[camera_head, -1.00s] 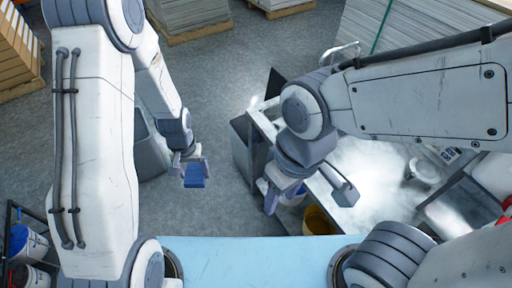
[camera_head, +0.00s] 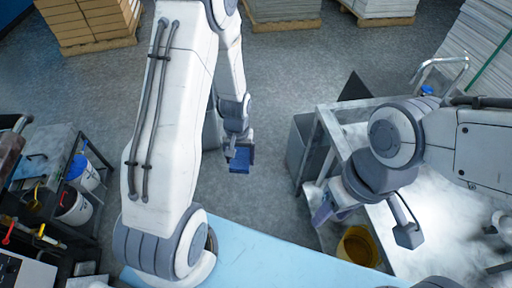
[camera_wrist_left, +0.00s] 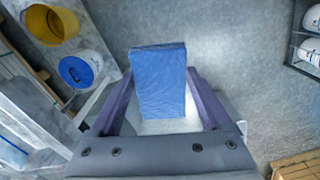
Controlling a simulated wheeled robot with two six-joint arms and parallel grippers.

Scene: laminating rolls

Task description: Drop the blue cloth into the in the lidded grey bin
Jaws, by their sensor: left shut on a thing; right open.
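The blue cloth (camera_head: 240,160) is a folded block in the jaws of my left gripper (camera_head: 240,148), held in the air over the grey floor. In the left wrist view the cloth (camera_wrist_left: 158,82) sits between the two fingers. A grey bin (camera_head: 301,142) stands to the right of the cloth, beside the bench; a dark flat panel (camera_head: 355,87) shows behind it, and I cannot tell if that is its lid. Another grey box (camera_head: 210,130) is mostly hidden behind my left arm. My right gripper (camera_head: 365,217) is open and empty by the bench's front.
A pale bench (camera_head: 440,235) fills the right side, with a yellow bucket (camera_head: 358,246) beneath it. A dark rack with white tubs (camera_head: 75,205) stands at left.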

